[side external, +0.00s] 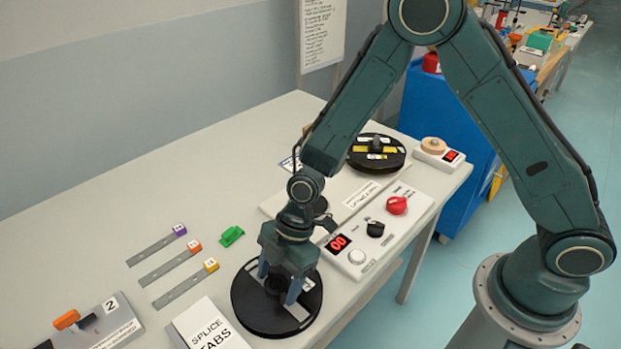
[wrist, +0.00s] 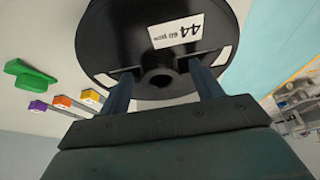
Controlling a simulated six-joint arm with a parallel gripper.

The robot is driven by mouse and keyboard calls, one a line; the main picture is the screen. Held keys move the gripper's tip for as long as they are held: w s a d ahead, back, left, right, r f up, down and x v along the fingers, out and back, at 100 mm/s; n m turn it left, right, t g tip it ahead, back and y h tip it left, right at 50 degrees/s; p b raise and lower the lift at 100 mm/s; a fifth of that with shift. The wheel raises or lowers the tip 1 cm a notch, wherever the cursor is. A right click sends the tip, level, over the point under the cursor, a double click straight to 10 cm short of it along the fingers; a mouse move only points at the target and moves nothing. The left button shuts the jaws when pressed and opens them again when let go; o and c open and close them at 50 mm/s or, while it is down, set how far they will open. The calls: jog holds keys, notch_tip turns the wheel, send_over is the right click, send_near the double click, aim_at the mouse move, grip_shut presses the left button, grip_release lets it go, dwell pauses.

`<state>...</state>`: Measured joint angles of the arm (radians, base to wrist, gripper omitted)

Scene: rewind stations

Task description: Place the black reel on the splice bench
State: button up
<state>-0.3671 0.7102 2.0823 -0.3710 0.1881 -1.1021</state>
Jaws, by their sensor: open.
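A black reel (side external: 248,308) lies flat near the front edge of the pale table (side external: 90,220). My gripper (side external: 279,287) is directly over it, pointing down, with its fingers apart. In the wrist view the reel (wrist: 150,30) fills the upper middle and has a white label reading 44. There, my gripper (wrist: 161,74) has one finger on each side of the reel's central hub (wrist: 160,76). I cannot tell whether the fingers touch the hub. No surface is clearly labelled as the splice bench; a white SPLICE TABS card (side external: 210,328) lies left of the reel.
A control panel (side external: 375,232) with red and black knobs is right of the reel. Another black reel with yellow labels (side external: 376,152) sits behind it. A green clip (side external: 231,236) and several coloured-ended strips (side external: 185,286) lie left. A numbered device (side external: 100,325) is front left.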

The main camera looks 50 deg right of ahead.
jog(key=v, duration=1)
jog(key=shift+d+r, duration=0.2)
jog(key=shift+r, duration=0.05)
dwell(0.3)
jog(key=s+d+r+m+t+h, duration=0.25)
jog(key=s+d+r+m, duration=0.25)
jog(key=d+r+m, duration=0.5)
jog(key=s+d+r+m+t+h, duration=0.1)
jog(key=s+d+r+m, duration=0.3)
jog(key=s+d, duration=0.1)
jog(key=s+d+r+m+t+h, duration=0.1)
jog(key=s+d+r+m, duration=0.3)
jog(key=s, duration=0.4)
jog(key=shift+d+r+t, duration=0.4)
jog(key=shift+r+t, duration=0.15)
jog(key=shift+r, duration=0.05)
